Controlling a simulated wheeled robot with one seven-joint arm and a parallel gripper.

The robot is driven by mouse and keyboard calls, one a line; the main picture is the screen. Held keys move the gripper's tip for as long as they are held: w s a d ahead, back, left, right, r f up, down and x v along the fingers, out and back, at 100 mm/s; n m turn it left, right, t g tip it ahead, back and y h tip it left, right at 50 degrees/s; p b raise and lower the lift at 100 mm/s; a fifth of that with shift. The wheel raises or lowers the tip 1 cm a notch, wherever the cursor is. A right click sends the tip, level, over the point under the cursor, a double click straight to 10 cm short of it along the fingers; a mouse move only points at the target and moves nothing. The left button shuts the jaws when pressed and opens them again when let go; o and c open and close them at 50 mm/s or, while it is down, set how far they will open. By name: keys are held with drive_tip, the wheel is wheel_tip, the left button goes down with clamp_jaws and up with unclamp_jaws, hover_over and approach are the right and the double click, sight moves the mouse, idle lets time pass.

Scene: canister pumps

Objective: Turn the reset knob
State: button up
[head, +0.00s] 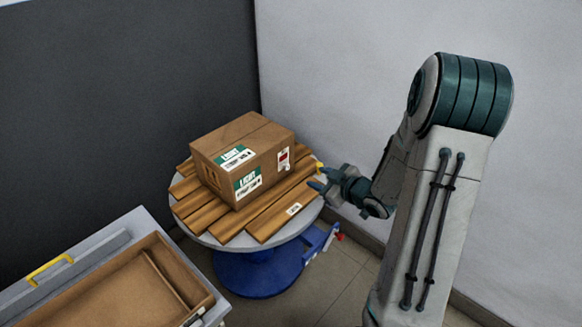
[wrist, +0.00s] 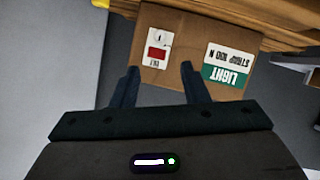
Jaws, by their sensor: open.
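No part is clearly recognisable as the reset knob. A white panel (head: 283,159) with a red patch is on the right side of a cardboard box. In the wrist view this panel (wrist: 158,48) shows a small round mark above a red rectangle; I cannot tell whether the mark is a raised knob or print. My gripper (head: 320,179) is at the right of the box, pointing towards it. In the wrist view my gripper (wrist: 160,68) is open and empty, with the panel beyond and between its fingertips, apparently apart from them.
The cardboard box (head: 222,158) sits on wooden planks (head: 260,222) on a round table (head: 208,238) with a blue base (head: 255,275). A small red part (head: 340,237) is on a blue bracket lower right. An open drawer (head: 165,268) is at lower left. Walls stand behind.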

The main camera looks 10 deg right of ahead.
sight(288, 167)
drive_tip(key=b+x, duration=0.3)
drive_tip(key=x, duration=1)
drive_tip(key=shift+w+a, duration=0.25)
drive_tip(key=shift+w, duration=0.05)
clamp_jaws()
